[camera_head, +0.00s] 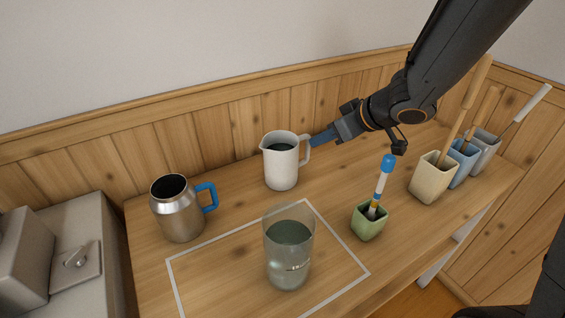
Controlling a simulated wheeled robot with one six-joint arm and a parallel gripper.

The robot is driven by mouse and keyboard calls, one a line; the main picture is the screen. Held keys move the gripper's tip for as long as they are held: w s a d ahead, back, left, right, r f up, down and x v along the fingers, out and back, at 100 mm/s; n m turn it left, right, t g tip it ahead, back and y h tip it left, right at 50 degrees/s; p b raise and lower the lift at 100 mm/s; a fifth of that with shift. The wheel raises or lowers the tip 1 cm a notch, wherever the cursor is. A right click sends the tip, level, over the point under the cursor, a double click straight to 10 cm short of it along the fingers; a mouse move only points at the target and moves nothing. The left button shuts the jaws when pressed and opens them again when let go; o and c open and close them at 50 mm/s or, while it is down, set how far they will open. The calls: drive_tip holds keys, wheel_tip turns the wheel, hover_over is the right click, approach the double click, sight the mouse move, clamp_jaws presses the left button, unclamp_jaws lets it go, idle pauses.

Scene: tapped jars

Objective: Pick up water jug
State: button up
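A white jug (281,168) with a spout on its left and a handle (307,149) on its right stands upright at the back of the wooden table. Dark liquid shows inside it. A steel jug (177,215) with a blue handle stands at the left.
A clear glass (288,255) with liquid stands inside a white outlined rectangle (178,283) at the front. A green cup (369,221) holds a blue-topped stick. Beige (431,180), blue (461,163) and grey (485,149) cups with long-handled tools stand right. A wood-panelled wall runs behind.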

drive_tip(key=b+x, duration=0.2)
drive_tip(key=x, duration=0.9)
drive_tip(key=shift+s+b, duration=0.1)
drive_tip(key=shift+b, duration=0.2)
drive_tip(key=shift+c, duration=0.3)
clamp_jaws()
idle(0.7)
